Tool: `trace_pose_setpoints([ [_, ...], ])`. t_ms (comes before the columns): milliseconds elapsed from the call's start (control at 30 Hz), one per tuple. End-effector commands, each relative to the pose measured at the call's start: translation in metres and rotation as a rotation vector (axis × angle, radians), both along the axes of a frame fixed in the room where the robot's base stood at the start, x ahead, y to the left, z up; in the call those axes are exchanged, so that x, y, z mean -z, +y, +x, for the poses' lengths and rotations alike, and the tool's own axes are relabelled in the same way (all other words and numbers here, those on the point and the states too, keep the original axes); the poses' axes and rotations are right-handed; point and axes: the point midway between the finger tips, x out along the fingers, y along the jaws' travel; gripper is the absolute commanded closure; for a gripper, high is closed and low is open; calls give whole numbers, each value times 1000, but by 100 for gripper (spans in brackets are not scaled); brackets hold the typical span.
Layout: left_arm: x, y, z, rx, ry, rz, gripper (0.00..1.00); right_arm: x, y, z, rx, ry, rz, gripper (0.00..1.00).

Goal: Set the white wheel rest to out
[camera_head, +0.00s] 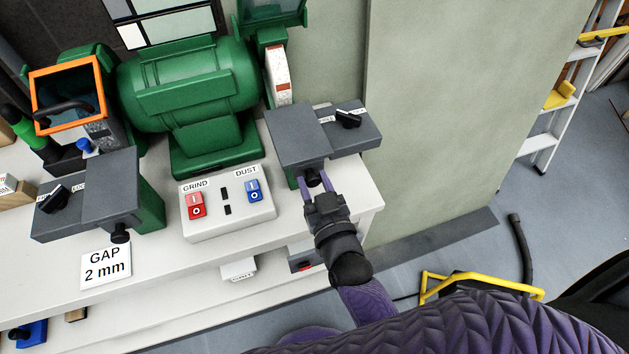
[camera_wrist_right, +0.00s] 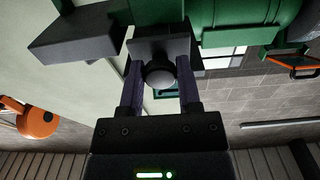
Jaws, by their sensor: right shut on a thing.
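The green bench grinder (camera_head: 195,90) has a white wheel (camera_head: 278,75) at its right end. In front of that wheel is its grey rest (camera_head: 297,135), with a black round knob (camera_head: 313,178) on its near edge. My right gripper (camera_head: 317,188) is shut on this knob. In the right wrist view the dark knob (camera_wrist_right: 160,73) sits between the two purple fingers of the right gripper (camera_wrist_right: 160,92), below the grey rest block (camera_wrist_right: 165,45). A black lever (camera_head: 347,119) is on the grey plate to the right; its label is too small to read. My left gripper is out of view.
A second grey rest (camera_head: 110,185) with its own knob (camera_head: 120,233) is at the left. A switch box (camera_head: 228,205) marked GRIND and DUST stands between them on the white bench (camera_head: 180,270). A "GAP 2 mm" sign (camera_head: 105,266) is in front. A wall (camera_head: 440,110) rises at right.

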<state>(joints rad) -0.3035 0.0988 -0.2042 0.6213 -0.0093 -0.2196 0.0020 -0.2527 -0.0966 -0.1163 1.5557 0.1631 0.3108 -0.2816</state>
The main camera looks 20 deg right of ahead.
Motion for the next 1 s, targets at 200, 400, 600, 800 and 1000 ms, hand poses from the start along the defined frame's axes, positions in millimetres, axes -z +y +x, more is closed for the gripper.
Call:
trace_pose_setpoints([
  [200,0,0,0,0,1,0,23,0,0,0,0,1,0,100],
  [400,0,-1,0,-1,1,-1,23,0,0,0,0,1,0,100],
  [600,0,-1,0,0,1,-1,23,0,0,0,0,1,0,100],
  [800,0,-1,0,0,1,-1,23,0,0,-1,0,2,0,100],
  [1000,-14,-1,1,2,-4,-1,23,-2,-1,-19,-1,5,-1,100],
])
